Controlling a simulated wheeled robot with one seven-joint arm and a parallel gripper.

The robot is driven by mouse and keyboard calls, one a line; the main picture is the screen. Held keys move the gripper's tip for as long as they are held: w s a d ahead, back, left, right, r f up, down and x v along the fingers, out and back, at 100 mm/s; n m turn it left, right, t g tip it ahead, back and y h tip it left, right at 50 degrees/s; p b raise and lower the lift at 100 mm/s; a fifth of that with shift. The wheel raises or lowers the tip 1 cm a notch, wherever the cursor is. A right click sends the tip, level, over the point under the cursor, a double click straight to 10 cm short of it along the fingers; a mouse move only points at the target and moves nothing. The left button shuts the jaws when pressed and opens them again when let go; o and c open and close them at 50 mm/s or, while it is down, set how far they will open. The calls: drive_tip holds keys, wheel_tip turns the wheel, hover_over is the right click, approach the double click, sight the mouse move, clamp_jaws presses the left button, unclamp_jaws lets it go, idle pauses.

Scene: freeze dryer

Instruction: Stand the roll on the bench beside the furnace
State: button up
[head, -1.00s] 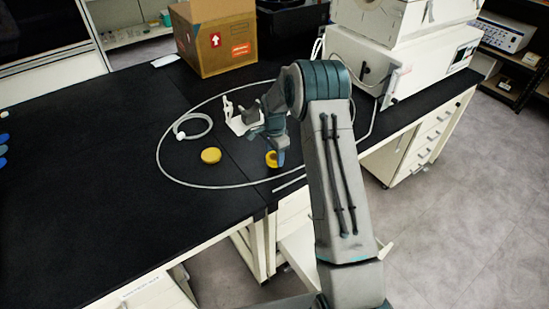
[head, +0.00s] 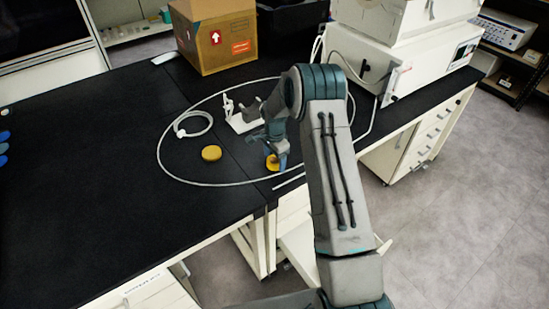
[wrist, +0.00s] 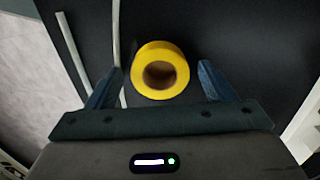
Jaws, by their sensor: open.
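The yellow roll (wrist: 141,68) lies on the black bench with its round end and brown-looking hole facing up towards the wrist camera. In the head view the roll (head: 271,163) is partly hidden by my fingers. My gripper (wrist: 159,72) is open, with one blue finger on each side of the roll. Dark gaps show between fingers and roll in the wrist view, so I see no grip. In the head view my gripper (head: 278,153) is low over the bench near its front edge. A white boxy unit (head: 368,82), perhaps the furnace, stands at the right rear.
A second yellow round piece (head: 211,153) lies left of my gripper. A thin white hose (head: 160,160) loops around this area. A white stand (head: 240,122) is just behind my gripper. A cardboard box (head: 215,45) stands at the back. The left bench is clear.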

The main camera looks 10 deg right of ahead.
sight(275, 160)
drive_tip(key=s+r+n+b, duration=0.15)
drive_tip(key=s+r, duration=0.25)
drive_tip(key=r, duration=0.7)
drive_tip(key=s+r+n+b, duration=0.1)
drive_tip(key=s+r+n, duration=0.15)
drive_tip(key=r, duration=0.75)
drive_tip(key=s+r+n+t, duration=0.1)
drive_tip(key=s+r+n, duration=0.1)
drive_tip(key=s, duration=0.8)
drive_tip(key=s+r+n+t, duration=0.1)
drive_tip(key=s+n, duration=0.3)
drive_tip(key=s, duration=0.5)
drive_tip(key=s+r+n+t, duration=0.1)
drive_tip(key=s+r+n, duration=0.2)
drive_tip(key=s, duration=0.7)
drive_tip(key=shift+s+n, duration=0.35)
drive_tip(key=shift+n, duration=0.05)
drive_tip(key=shift+r, duration=0.1)
